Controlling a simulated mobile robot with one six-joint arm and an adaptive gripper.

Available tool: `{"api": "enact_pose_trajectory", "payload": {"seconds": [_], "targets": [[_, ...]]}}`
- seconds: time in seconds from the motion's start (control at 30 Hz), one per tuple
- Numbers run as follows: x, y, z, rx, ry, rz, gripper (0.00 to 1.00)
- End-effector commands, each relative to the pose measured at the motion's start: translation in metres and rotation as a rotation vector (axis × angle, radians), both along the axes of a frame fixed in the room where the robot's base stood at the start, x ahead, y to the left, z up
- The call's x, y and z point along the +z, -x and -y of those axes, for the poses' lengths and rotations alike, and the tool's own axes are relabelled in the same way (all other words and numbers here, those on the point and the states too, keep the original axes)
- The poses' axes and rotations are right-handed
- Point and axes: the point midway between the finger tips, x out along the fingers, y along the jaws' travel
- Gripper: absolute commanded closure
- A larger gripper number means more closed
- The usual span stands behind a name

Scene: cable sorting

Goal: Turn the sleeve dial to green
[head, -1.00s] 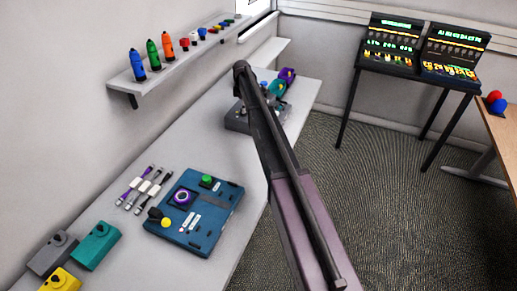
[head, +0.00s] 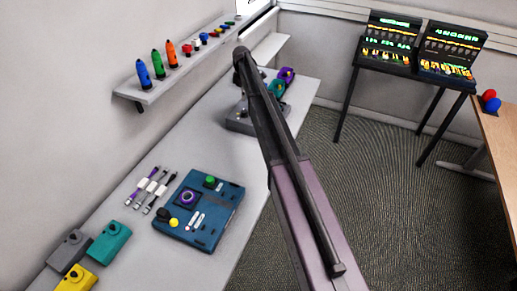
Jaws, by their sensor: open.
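A dark blue panel box (head: 222,207) lies on the long white table. A round dial with a purple ring (head: 188,196) sits at its left side; I cannot tell for sure whether this is the sleeve dial or where it points. A green round knob (head: 210,181) is at the panel's back edge. A yellow knob (head: 174,222) and a black knob (head: 168,223) are at its front left. My arm crosses the middle of the view, beyond and to the right of the panel. My gripper does not show.
Several cables with white tags (head: 150,186) lie left of the panel. Teal (head: 110,240), grey (head: 70,249) and yellow (head: 77,278) boxes stand at the near left. A grey device (head: 240,119) is partly behind my arm. Coloured bottles stand on a wall shelf (head: 190,70).

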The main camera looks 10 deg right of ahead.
Motion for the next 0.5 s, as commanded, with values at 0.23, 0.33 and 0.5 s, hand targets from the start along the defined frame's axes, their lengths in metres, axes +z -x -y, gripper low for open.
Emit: {"api": "enact_pose_trajectory", "payload": {"seconds": [0.23, 0.33, 0.5], "targets": [[0.025, -0.001, 0.0, 0.0, 0.0, 0.0, 0.18], [0.033, -0.001, 0.0, 0.0, 0.0, 0.0, 0.18], [0.043, -0.001, 0.0, 0.0, 0.0, 0.0, 0.18]]}}
